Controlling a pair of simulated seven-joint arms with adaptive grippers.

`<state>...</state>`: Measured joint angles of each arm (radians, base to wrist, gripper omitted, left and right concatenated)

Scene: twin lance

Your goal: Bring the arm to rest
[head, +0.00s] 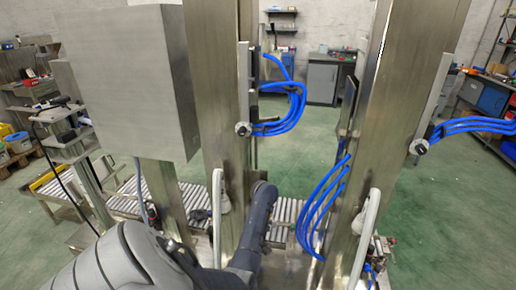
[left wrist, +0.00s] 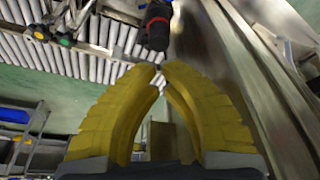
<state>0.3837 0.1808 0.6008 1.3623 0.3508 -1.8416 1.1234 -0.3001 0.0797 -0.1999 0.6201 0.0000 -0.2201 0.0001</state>
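My left arm shows in the head view as a grey link at the bottom left and a dark upright link before the middle column. Its gripper cannot be made out there. In the left wrist view my left gripper (left wrist: 159,70) has ribbed yellow fingers that curve inward, their tips nearly together. I see nothing held between them. A black and red part (left wrist: 155,26) lies beyond the tips; I cannot tell what it is. My right gripper is in neither view.
Metal columns (head: 222,90) and (head: 405,80) stand close in front, with blue hoses (head: 290,110) and white fittings (head: 365,235). A grey cabinet (head: 125,80) hangs at the left. A roller conveyor (head: 285,212) runs behind. Green floor (head: 440,215) is clear at the right.

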